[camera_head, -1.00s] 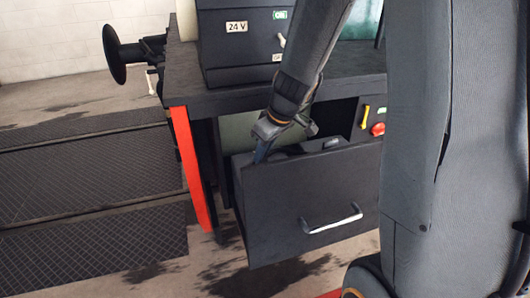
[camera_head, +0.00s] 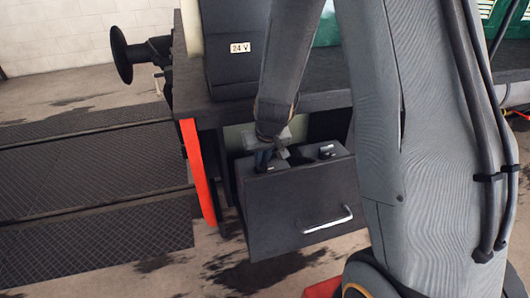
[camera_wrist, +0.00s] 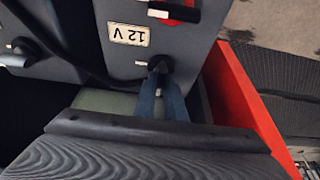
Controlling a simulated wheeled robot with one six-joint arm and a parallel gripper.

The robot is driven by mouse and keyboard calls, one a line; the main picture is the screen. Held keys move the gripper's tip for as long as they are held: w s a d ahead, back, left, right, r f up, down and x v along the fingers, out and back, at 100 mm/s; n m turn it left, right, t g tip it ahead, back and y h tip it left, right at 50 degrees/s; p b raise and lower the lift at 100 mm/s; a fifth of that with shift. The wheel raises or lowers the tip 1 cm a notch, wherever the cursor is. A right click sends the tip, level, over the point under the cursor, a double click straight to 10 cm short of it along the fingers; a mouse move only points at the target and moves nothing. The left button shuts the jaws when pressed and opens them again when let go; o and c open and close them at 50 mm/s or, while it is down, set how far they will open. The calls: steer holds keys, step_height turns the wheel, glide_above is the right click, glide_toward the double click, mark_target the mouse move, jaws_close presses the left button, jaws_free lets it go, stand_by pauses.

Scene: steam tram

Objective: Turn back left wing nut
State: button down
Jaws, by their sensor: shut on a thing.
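In the head view my gripper (camera_head: 264,157) reaches down at the left end of the open dark drawer (camera_head: 303,207), over the battery top. In the wrist view my gripper (camera_wrist: 160,80) shows two blue fingers closed on a small dark piece, which looks like the left wing nut (camera_wrist: 157,65). It sits near the edge of the grey battery (camera_wrist: 190,62), which bears an upside-down "12 V" label (camera_wrist: 128,35). The fingers hide much of the nut, so I cannot tell how far it is turned. A second dark fitting (camera_head: 326,151) stands on the right of the drawer's contents.
A red upright (camera_head: 198,172) is close to the drawer's left. The drawer has a pale handle (camera_head: 327,220). Ribbed floor plates (camera_head: 90,185) lie clear at left.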

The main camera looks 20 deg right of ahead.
steer(key=shift+w+a+r+m+h+p, duration=0.1)
steer(key=shift+m+h+p, duration=0.35)
steer(key=shift+p, duration=1.85)
steer(key=shift+s+a+r+m+p, duration=0.15)
steer(key=shift+m+p, duration=0.6)
steer(key=shift+p, duration=1.55)
steer(key=shift+w+d+r+m+h+p, duration=0.2)
steer(key=shift+m+p, duration=0.4)
steer(key=shift+p, duration=1.7)
steer(key=m+h+p, duration=0.1)
steer(key=m+p, duration=0.1)
steer(key=p, duration=0.3)
steer(key=shift+a+f+p, duration=0.15)
steer(key=shift+p, duration=0.2)
steer(key=m+p, duration=0.2)
steer(key=p, duration=0.1)
steer(key=shift+f+g+h, duration=0.15)
steer(key=shift+g+h, duration=0.1)
steer(key=shift+g, duration=0.15)
steer(key=shift+m, duration=0.5)
steer(key=shift+f+m+h+p, duration=0.15)
steer(key=shift+m+h+p, duration=0.15)
steer(key=shift+p, duration=0.05)
steer(key=c, duration=1.8)
jaws_free()
steer(key=shift+d, duration=0.2)
steer(key=shift+a, duration=0.2)
